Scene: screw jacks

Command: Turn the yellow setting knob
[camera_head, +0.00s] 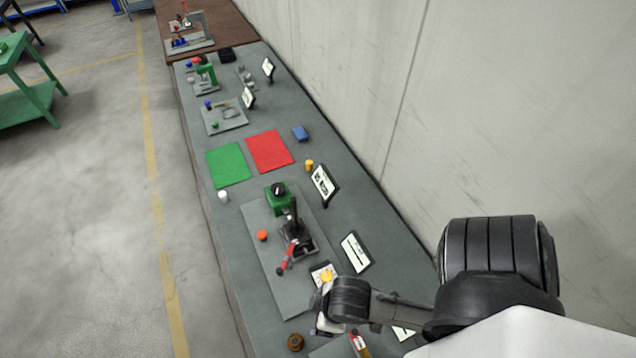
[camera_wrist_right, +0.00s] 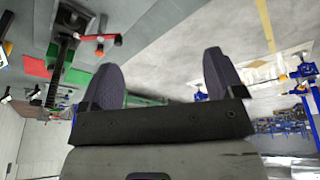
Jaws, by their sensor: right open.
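A yellow knob (camera_head: 327,277) sits on a small white panel near the front end of the grey plate in the head view. My right arm comes in from the lower right, its dark wrist just in front of the knob. My right gripper (camera_head: 327,321) is partly hidden below that wrist, apart from the knob as far as I can tell. In the right wrist view the gripper (camera_wrist_right: 162,75) has its two fingers spread wide, with nothing between them. I cannot make out the knob there. My left gripper is in neither view.
A black lever with a red handle (camera_head: 286,262), an orange button (camera_head: 262,236) and a green box (camera_head: 278,198) stand near the knob. Sign stands (camera_head: 355,252) line the wall side. A small yellow cylinder (camera_head: 309,165) is farther back. Green (camera_head: 228,166) and red (camera_head: 270,151) mats lie flat beyond.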

